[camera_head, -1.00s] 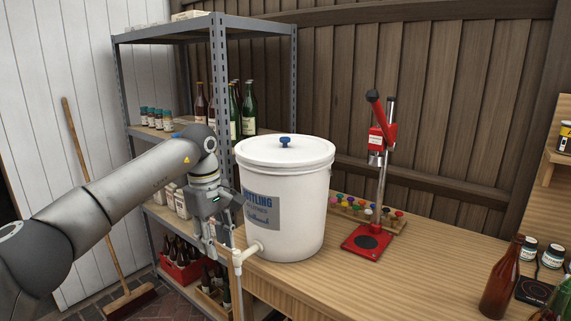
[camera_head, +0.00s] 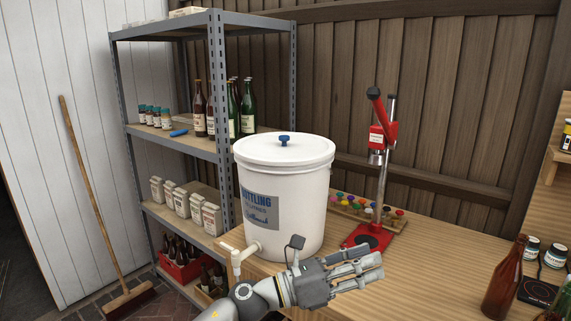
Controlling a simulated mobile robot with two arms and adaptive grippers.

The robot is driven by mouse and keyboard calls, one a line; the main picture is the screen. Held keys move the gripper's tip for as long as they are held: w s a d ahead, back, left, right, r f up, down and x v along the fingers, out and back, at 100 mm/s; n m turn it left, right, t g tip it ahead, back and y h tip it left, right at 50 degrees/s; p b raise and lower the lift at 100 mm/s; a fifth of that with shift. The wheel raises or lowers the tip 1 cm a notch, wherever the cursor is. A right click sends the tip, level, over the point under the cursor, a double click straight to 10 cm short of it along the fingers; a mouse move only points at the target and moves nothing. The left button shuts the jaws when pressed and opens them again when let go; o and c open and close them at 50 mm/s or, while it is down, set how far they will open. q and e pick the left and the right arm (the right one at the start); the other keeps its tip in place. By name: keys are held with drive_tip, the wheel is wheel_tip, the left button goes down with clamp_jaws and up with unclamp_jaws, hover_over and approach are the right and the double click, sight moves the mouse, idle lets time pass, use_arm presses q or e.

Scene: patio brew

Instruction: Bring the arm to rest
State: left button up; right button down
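My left gripper (camera_head: 370,264) is in the lower middle, its arm coming up from the bottom edge. It points right, in front of the white bottling bucket (camera_head: 290,205) and over the front of the wooden bench (camera_head: 440,265). Its fingers look spread apart, with nothing seen between them. It hides a little of the bench behind it. My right gripper is out of view.
The bucket's spigot (camera_head: 237,256) is just left of my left arm. The red bottle capper (camera_head: 378,150) and a rack of coloured caps (camera_head: 395,222) stand behind the gripper. A brown bottle (camera_head: 503,280) is at right. A metal shelf (camera_head: 220,120) stands at left.

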use_arm(q)
drive_tip(key=w+a+f+n+t+y, duration=0.2)
drive_tip(key=a+n+t+y, duration=0.4)
drive_tip(key=n, duration=0.6)
drive_tip(key=w+a+f+n+t+y, duration=0.25)
drive_tip(key=a+n+t, duration=0.55)
drive_tip(key=n, duration=0.4)
drive_tip(key=s+a+f+n+g+y, duration=0.3)
drive_tip(key=s+a+f+n+y, duration=0.2)
drive_tip(key=a+f+n, duration=0.25)
drive_tip(key=s+a+f+n+g+y, duration=0.3)
drive_tip(key=s+a+f+n+y, duration=0.2)
drive_tip(key=a+f+n, duration=0.3)
drive_tip(key=s+a+f+n+g, duration=0.3)
drive_tip(key=s+f+g, duration=0.25)
drive_tip(key=s, duration=0.65)
drive_tip(key=s+a+f+n+g, duration=0.35)
drive_tip(key=s+f, duration=0.25)
drive_tip(key=s, duration=0.5)
wheel_tip(320, 180, down, 26)
drive_tip(key=s+f+g, duration=0.1)
drive_tip(key=s, duration=0.1)
drive_tip(key=s+a+f+g+y, duration=0.1)
drive_tip(key=s+a+f, duration=0.1)
drive_tip(key=s+f, duration=1.3)
drive_tip(key=shift+s+m+g, duration=0.3)
drive_tip(key=shift+s, duration=0.6)
